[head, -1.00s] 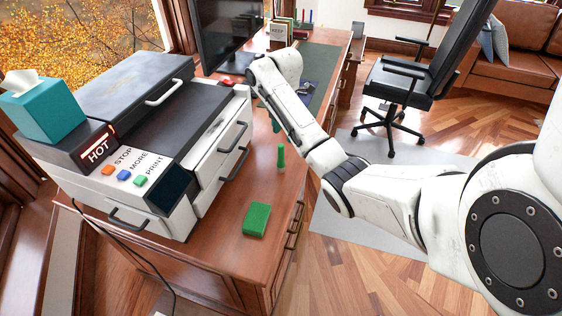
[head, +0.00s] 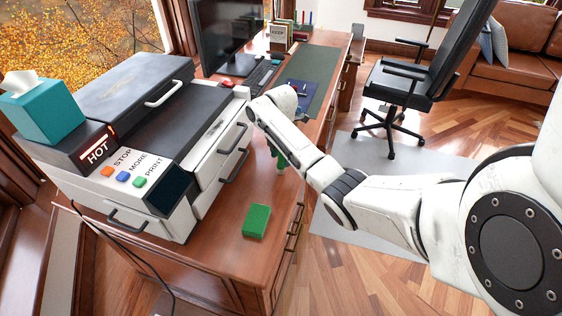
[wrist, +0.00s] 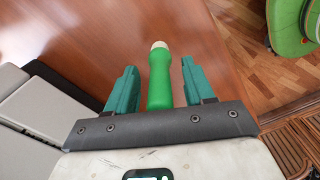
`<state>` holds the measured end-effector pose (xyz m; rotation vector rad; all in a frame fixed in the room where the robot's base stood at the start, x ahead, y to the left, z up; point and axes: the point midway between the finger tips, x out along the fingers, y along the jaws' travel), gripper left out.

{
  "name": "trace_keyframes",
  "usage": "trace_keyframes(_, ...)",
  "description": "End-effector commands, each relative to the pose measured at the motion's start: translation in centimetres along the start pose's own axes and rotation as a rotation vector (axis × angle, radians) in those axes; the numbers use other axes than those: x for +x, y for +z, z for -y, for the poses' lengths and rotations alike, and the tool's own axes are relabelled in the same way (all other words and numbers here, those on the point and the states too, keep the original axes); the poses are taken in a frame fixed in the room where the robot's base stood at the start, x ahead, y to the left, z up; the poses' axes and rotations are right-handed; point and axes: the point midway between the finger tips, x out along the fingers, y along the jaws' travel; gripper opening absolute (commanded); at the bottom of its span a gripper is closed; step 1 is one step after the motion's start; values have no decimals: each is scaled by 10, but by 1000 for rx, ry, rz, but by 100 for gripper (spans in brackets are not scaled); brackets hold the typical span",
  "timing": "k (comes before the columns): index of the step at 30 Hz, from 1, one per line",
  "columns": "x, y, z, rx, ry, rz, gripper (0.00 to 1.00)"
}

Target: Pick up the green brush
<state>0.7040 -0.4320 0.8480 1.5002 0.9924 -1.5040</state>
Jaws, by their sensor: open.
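The green brush (wrist: 161,85) shows in the wrist view as a smooth green handle with a pale, rounded tip. It lies between the two teal fingers of my gripper (wrist: 160,88), with a visible gap on each side. My gripper is open and holds nothing. In the head view the brush (head: 281,165) stands on the wooden desk (head: 225,235), partly hidden by my arm and fingers. I cannot tell how far the fingers reach down along it.
A green block (head: 257,220) lies near the desk's front edge. A large white and black printer (head: 150,130) stands to the left, with handled drawers facing the brush. A monitor (head: 222,35), keyboard (head: 262,75) and desk mat (head: 310,70) are farther back. An office chair (head: 400,85) stands right.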

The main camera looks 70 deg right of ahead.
Motion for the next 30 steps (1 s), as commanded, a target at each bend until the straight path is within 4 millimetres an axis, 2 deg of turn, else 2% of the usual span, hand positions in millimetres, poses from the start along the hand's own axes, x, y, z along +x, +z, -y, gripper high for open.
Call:
trace_keyframes(3,0,0,0,0,0,0,51)
trace_keyframes(19,0,0,0,0,0,0,0)
trace_keyframes(30,-2,0,0,0,1,0,0)
